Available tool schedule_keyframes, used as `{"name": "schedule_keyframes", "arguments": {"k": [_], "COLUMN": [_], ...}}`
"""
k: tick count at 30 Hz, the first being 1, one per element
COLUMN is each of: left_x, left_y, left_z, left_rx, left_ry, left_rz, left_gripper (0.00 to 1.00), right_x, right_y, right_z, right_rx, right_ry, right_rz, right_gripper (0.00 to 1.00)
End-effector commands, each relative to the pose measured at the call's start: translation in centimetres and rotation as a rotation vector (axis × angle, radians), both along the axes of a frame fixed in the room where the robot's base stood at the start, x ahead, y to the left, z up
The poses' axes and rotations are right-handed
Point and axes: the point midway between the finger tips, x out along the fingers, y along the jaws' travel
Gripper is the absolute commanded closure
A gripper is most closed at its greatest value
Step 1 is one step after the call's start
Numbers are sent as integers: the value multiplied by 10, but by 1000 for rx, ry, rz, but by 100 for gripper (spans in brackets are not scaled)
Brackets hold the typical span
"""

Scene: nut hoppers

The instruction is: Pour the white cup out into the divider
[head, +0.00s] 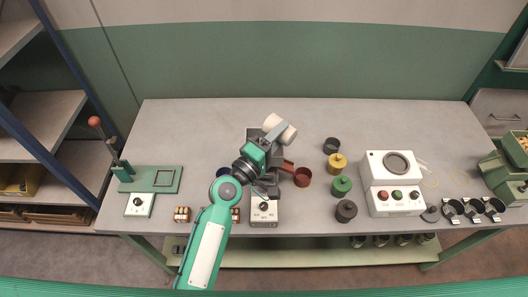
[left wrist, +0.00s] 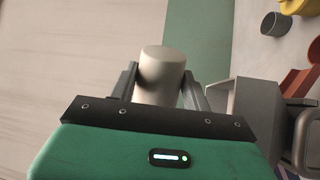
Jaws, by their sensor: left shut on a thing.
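My left gripper (head: 270,139) is shut on the white cup (head: 283,130), which is tilted well over on its side in the head view. In the left wrist view the cup (left wrist: 161,78) sits between both fingers; its inside does not show. A dark grey unit with a reddish-brown chute (head: 287,165), which looks like the divider, stands under and beside the gripper, partly hidden by my arm. Its grey body (left wrist: 257,110) shows to the right of the fingers in the left wrist view. No falling contents are visible. My right gripper is not in view.
A red-brown cup (head: 303,178) stands by the chute. Black, yellow (head: 337,163), green (head: 341,186) and dark grey containers stand to the right, before a white machine (head: 390,184). A lever press (head: 150,179) is at the left. The back of the table is clear.

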Motion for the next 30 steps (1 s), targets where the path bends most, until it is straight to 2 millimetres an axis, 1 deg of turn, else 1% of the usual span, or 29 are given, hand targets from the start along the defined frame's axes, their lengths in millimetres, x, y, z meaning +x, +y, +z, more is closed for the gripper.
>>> {"name": "schedule_keyframes", "arguments": {"k": [18,30], "left_x": [1,2], "left_y": [1,3], "left_z": [5,1], "left_rx": [-67,-111], "left_ry": [50,83], "left_rz": [0,0], "left_gripper": [75,75], "right_x": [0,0], "right_y": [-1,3], "right_z": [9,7], "right_rx": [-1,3], "right_ry": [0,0], "right_rz": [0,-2], "right_gripper": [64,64]}}
